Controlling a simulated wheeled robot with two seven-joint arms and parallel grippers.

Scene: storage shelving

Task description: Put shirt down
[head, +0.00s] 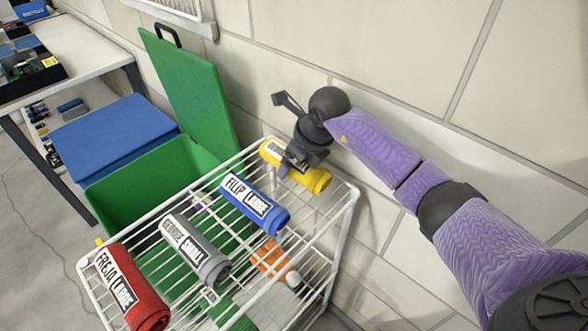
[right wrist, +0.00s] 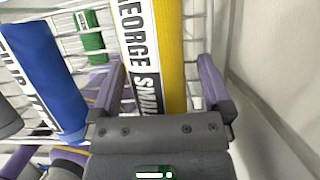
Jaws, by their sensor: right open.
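A rolled yellow shirt (head: 316,181) with a black-and-white label lies on the top of the white wire rack (head: 345,205), at its far right end. In the right wrist view the yellow shirt (right wrist: 170,50) runs between the two fingers, and its label reads GEORGE SMALL. My right gripper (head: 290,163) is open over the yellow shirt, with one finger on each side of it. It also shows in the right wrist view (right wrist: 160,82). Whether the fingers touch the shirt, I cannot tell. My left gripper is not in view.
Blue (head: 255,205), grey (head: 195,250) and red (head: 132,288) rolled shirts lie on the same rack top. An orange roll (head: 275,262) lies lower down. A green bin (head: 120,205) stands behind the rack, and a tiled wall runs close along the right.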

